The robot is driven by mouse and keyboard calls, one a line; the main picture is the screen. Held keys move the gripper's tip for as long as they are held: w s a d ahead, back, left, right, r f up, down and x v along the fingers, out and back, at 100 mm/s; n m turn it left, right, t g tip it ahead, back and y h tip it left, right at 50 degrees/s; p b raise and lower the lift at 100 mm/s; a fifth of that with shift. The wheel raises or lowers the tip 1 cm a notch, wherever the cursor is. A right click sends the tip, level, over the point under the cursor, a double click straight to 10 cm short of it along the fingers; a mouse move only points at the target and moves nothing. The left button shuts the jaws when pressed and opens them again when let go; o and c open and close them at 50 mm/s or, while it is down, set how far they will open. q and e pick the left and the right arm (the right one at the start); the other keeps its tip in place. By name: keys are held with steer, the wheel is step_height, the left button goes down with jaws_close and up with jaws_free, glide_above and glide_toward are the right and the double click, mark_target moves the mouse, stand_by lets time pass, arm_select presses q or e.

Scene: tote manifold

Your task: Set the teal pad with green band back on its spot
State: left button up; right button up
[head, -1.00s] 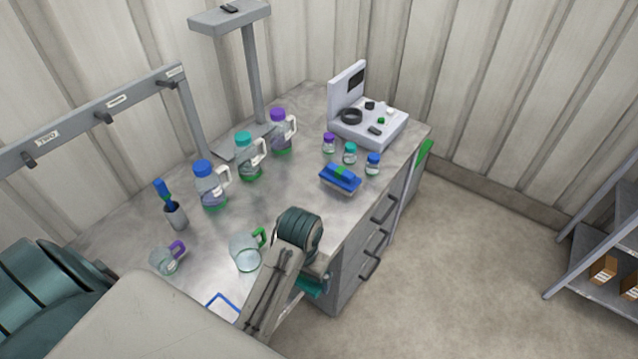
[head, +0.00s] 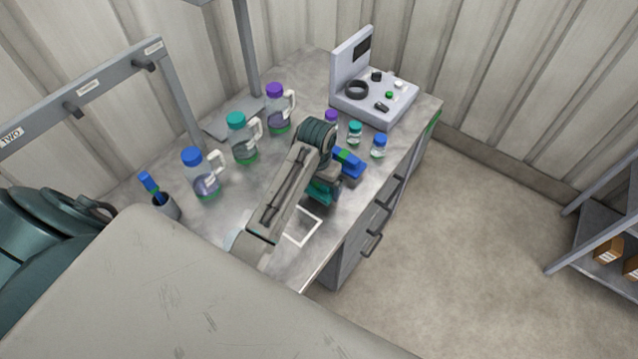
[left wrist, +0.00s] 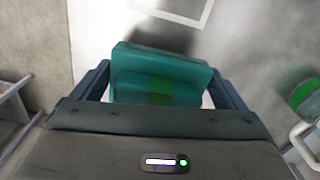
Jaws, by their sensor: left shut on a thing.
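The teal pad with the green band (left wrist: 150,62) is held between the fingers of my left gripper (left wrist: 160,88) in the left wrist view. In the head view the teal pad (head: 320,193) shows partly under my left wrist, above the bench top. My left gripper (head: 325,188) is shut on it. A white square outline (head: 318,236) is marked on the bench just in front of the pad, partly behind my arm. It also shows in part in the left wrist view (left wrist: 206,14). My right gripper is not in view.
A blue pad with a green band (head: 352,168) lies right beside my left gripper. Small capped jars (head: 379,147) stand behind it. Capped jugs (head: 243,140) stand to the left, and a grey device (head: 377,108) is at the back. The bench's front edge is close by.

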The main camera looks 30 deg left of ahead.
mark_target(319, 188)
arm_select(q)
steer(key=shift+w+a+r, duration=0.1)
steer(key=shift+w, duration=0.4)
steer(key=shift+w+r, duration=0.1)
steer(key=shift+w, duration=0.25)
step_height(319, 188, down, 4)
steer(key=shift+a+r+p, duration=0.1)
steer(key=shift+r+p, duration=0.1)
steer(key=shift+p, duration=0.95)
steer(key=shift+f, duration=0.15)
steer(key=shift+s, duration=0.1)
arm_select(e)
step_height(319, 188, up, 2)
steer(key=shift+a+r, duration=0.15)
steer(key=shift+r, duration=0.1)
